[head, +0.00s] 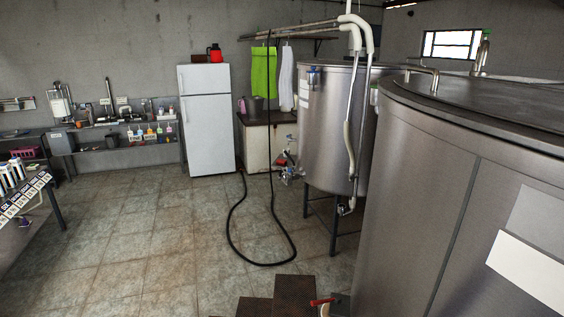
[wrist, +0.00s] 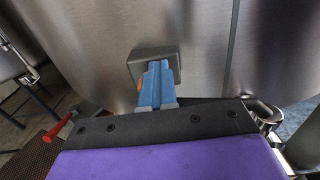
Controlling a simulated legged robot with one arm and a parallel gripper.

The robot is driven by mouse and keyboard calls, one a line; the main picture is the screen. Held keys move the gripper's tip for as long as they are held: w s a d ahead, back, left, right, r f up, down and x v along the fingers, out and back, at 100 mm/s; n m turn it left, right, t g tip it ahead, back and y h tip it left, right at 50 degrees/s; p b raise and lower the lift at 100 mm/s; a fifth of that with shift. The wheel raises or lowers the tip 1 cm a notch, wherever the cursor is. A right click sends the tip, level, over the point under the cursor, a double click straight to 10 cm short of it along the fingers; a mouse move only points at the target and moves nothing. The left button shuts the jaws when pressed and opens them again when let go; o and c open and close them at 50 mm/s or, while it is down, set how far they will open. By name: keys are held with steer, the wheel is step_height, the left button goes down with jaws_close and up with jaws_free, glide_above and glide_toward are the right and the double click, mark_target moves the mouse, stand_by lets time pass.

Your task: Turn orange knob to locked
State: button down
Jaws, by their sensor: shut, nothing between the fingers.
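My gripper (wrist: 158,70) shows in the wrist view as blue fingers, shut and empty, pointing at a grey box (wrist: 149,53) on the side of a steel tank. A small orange sliver (wrist: 140,87), likely the orange knob, shows just left of the fingers and below the box. The rest of it is hidden behind the fingers. I cannot tell whether the fingers touch it, nor which way it is turned. The knob is not visible in the head view.
A large steel tank (head: 420,190) fills the right. A red-handled valve (head: 322,301) shows low beside it, also in the wrist view (wrist: 57,130). A second tank (head: 325,130), a hanging black hose (head: 232,225) and a white fridge (head: 208,130) stand beyond. Tiled floor is open at left.

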steer(key=shift+d+f, duration=0.1)
steer(key=shift+d, duration=0.05)
steer(key=shift+d+r, duration=0.25)
steer(key=shift+d, duration=0.2)
steer(key=p+v, duration=0.2)
steer(key=v, duration=0.4)
steer(key=shift+p, duration=0.4)
